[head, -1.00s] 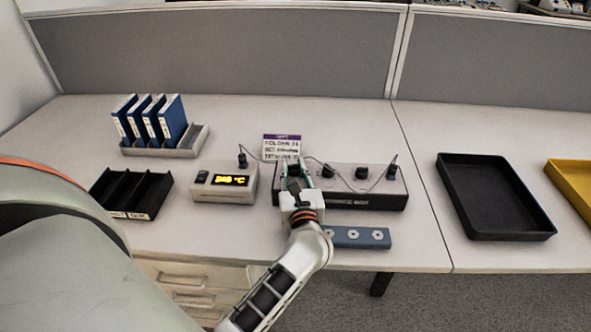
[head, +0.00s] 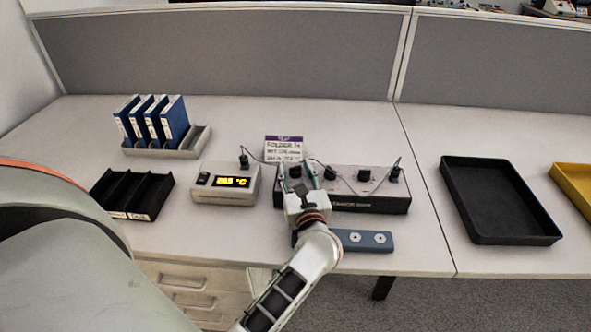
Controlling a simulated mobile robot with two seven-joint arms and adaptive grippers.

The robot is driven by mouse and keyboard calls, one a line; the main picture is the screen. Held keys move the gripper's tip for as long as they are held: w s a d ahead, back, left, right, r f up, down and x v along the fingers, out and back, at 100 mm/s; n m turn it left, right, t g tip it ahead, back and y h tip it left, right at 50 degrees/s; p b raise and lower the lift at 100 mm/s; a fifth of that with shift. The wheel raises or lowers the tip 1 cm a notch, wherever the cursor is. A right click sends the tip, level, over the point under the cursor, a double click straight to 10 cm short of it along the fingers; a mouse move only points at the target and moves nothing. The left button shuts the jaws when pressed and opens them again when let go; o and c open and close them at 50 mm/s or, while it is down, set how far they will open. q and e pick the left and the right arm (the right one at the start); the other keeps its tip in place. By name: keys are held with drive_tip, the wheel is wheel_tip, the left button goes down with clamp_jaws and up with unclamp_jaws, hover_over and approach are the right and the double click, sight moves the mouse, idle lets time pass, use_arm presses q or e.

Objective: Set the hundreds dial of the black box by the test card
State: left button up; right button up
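The black box (head: 385,204) is a long unit with a pale top and a black front, standing mid-table. Dark knobs (head: 364,175) sit along its top. The test card (head: 284,149), white with a purple header, stands behind its left end; its small text is too blurred to read surely.
A meter (head: 226,196) with a lit yellow display stands left of the box, with cables running to it. A blue-grey block (head: 372,241) lies in front, partly behind my arm. Blue folders (head: 172,121), a black divided tray (head: 133,192) and an empty black tray (head: 498,230) stand around.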

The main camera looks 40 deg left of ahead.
use_arm(q)
drive_tip(key=v, duration=0.7)
drive_tip(key=shift+s+d, duration=0.15)
drive_tip(key=shift+s, duration=0.05)
idle(0.4)
